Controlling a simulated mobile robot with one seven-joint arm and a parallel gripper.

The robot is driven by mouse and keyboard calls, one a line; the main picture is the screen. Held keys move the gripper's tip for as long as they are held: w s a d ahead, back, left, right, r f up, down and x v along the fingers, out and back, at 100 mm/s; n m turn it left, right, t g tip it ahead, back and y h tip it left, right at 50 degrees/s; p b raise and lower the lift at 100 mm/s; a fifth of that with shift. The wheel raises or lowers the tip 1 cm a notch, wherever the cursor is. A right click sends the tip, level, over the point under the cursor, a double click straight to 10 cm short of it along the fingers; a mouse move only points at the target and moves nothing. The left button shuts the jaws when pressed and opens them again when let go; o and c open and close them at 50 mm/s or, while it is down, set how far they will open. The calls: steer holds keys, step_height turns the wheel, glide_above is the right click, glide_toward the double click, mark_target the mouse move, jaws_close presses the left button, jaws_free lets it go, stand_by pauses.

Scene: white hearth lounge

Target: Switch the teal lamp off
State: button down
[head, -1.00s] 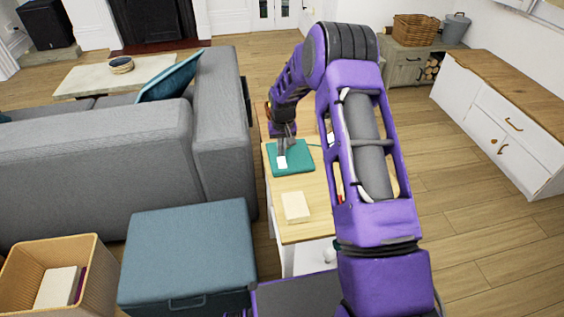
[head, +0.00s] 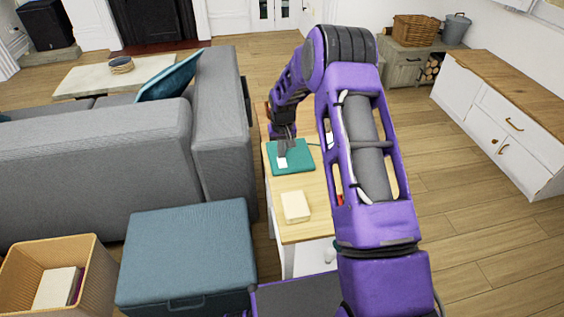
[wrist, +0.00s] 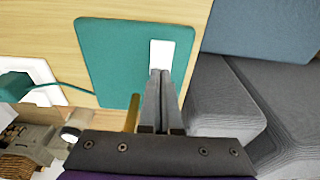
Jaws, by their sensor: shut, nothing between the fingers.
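A flat teal plate (head: 298,163) lies on the wooden side table, and it fills the upper middle of the wrist view (wrist: 108,55). A white rectangular switch (wrist: 161,54) sits on it, also visible in the head view (head: 282,163). A teal cord runs from the plate to a teal piece (wrist: 14,87) cut off at the wrist view's left edge; I cannot tell whether that piece is the lamp. My gripper (wrist: 159,73) is shut and empty, its fingertips at the near end of the switch. Contact is unclear. It points down in the head view (head: 283,155).
A cream block (head: 295,207) lies on the wooden table (head: 308,234), nearer than the plate. A grey sofa (head: 222,125) stands close on the left, and a blue storage ottoman (head: 188,250) is in front. A gold rod (wrist: 132,112) shows beside my fingers. My arm hides the table's right side.

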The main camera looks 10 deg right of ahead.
steer(key=shift+f, duration=0.25)
steer(key=shift+r+p, duration=1.55)
steer(key=shift+r, duration=2)
